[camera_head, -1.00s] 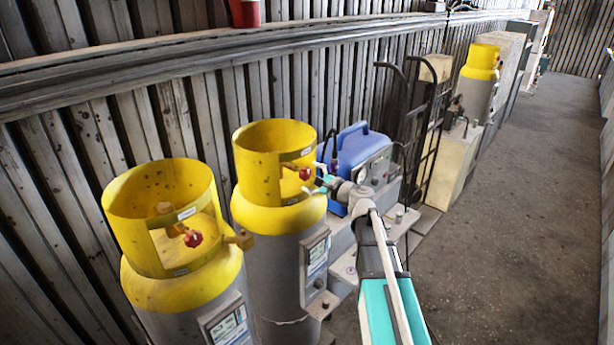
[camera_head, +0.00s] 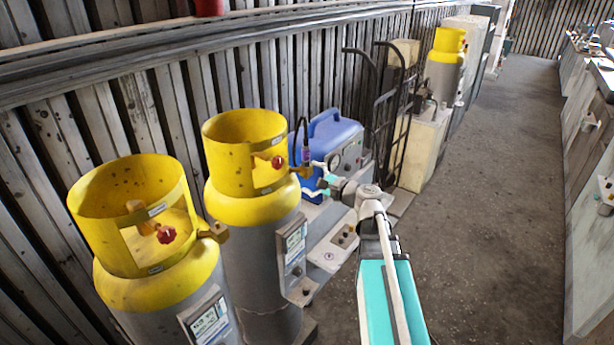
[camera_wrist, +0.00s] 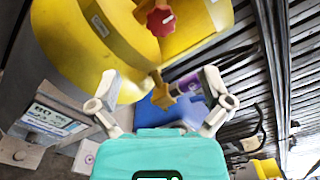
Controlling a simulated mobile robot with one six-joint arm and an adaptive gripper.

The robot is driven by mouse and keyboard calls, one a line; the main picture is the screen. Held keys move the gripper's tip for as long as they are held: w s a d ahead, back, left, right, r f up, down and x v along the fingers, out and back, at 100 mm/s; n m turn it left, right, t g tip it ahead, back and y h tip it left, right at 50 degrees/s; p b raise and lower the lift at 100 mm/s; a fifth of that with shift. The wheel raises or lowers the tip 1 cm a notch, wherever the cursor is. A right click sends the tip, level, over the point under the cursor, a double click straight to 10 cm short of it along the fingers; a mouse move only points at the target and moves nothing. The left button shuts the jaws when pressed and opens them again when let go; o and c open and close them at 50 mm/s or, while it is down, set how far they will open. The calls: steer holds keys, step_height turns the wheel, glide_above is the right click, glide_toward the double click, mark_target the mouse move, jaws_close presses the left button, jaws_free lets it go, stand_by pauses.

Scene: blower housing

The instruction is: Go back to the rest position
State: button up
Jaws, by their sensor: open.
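My gripper (camera_head: 318,178) is open beside the valve side of the second yellow-topped gas cylinder (camera_head: 245,160). In the wrist view, its two pale fingers (camera_wrist: 160,78) are spread apart with nothing clamped between them. Beyond them show the cylinder's brass outlet (camera_wrist: 162,90) and a hose end with a purple band (camera_wrist: 188,83). The hose end (camera_head: 305,152) stands at the brass outlet in the head view, with a dark hose curving up from it. Whether it is fully seated there I cannot tell. The red valve knob (camera_head: 278,162) sits inside the yellow collar.
A nearer gas cylinder (camera_head: 145,230) stands at the left. A blue machine (camera_head: 330,150) is behind my gripper, and a black hand truck (camera_head: 385,110) stands beyond it. Cabinets (camera_head: 590,200) line the right side. The floor aisle (camera_head: 490,180) between is clear.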

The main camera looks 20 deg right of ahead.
stand_by(0.4)
steer(key=s+a+f+n+g+h+b, duration=0.1)
steer(key=s+a+f+n+g+b, duration=0.1)
steer(key=s+a+f+n+g, duration=0.45)
steer(key=s+a+f+n+g+h+b, duration=0.15)
steer(key=a+f+n, duration=0.25)
steer(key=f, duration=0.5)
steer(key=s+d+f+n+g+h+b, duration=0.2)
steer(key=s+f+n+g+h+b, duration=0.2)
steer(key=s+f, duration=0.6)
steer(key=shift+s+d+f+n+g+h, duration=0.35)
steer(key=shift+n+g+h, duration=0.95)
steer(key=shift+n+h, duration=0.55)
steer(key=shift+r, duration=0.1)
